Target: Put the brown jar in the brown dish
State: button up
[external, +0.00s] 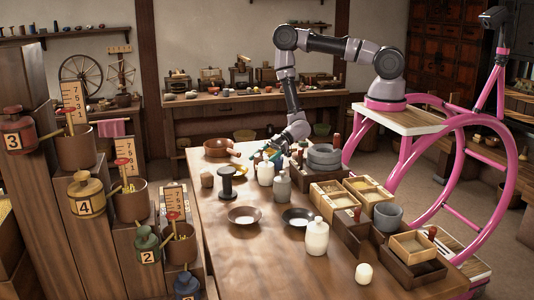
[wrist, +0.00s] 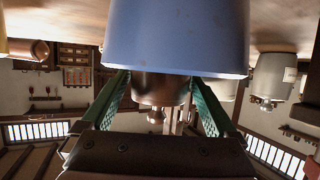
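My gripper (external: 266,155) is low over the table, near the white and grey jars. In the wrist view, which is upside down, its green fingers (wrist: 160,95) are spread apart. A brown jar-like thing (wrist: 158,88) with a narrow knob shows between them; I see no clear grip on it. A large pale bluish vessel (wrist: 175,38) fills the top of that view and hides the fingertips and part of the brown thing. I cannot pick the brown jar out for sure in the external view. The brown dish (external: 243,215) lies empty-looking on the table.
A white jar (external: 265,174) and a grey jar (external: 283,186) stand close by my gripper. A dark spool (external: 227,184), brown pan (external: 222,147), black dish (external: 298,217) and cream jar (external: 317,237) are around. Wooden boxes (external: 333,198) crowd the right; the front left is clear.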

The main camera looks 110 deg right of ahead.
grip_shut()
jog(key=shift+r, duration=0.1)
